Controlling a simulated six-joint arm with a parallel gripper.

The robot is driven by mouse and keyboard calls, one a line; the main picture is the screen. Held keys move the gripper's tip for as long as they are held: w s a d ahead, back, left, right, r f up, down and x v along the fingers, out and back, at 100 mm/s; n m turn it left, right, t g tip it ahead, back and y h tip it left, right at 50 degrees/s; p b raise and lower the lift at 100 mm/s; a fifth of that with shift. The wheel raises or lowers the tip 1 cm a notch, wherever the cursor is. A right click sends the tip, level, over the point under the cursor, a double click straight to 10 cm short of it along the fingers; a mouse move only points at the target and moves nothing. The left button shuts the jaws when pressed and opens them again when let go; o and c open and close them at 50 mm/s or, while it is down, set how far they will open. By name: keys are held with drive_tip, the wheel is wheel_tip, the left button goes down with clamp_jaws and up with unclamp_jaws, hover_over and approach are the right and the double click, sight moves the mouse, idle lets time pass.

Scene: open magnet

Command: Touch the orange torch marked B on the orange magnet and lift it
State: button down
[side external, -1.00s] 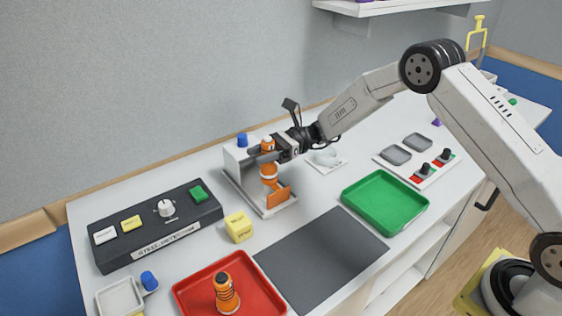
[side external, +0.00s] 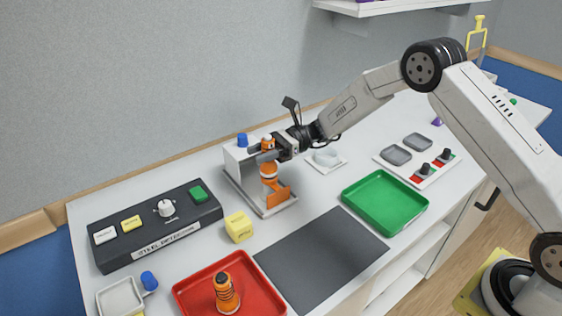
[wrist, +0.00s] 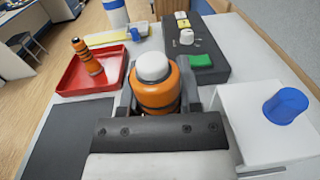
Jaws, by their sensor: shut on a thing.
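An orange torch with a white top (side external: 268,171) stands upright at the grey-white stand by the wall. It also shows in the wrist view (wrist: 156,92). My gripper (side external: 264,150) is shut on its upper part, with a finger on each side in the wrist view. The orange magnet (side external: 279,196) is at the torch's lower end, at the front of the stand; I cannot tell whether they touch. A second orange torch with a dark top (side external: 226,292) stands in the red tray (side external: 187,292). I cannot read a letter on either torch.
The stand's white block (side external: 236,163) carries a blue knob (side external: 242,140) beside my gripper. A yellow cube (side external: 239,226) and a dark steel detector box (side external: 140,232) are to the left. A green tray (side external: 372,200) is to the right. The dark mat (side external: 320,258) is bare.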

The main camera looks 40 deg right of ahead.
drive_tip(key=shift+r, duration=1.15)
idle(1.3)
wheel_tip(320, 180, up, 6)
idle(1.5)
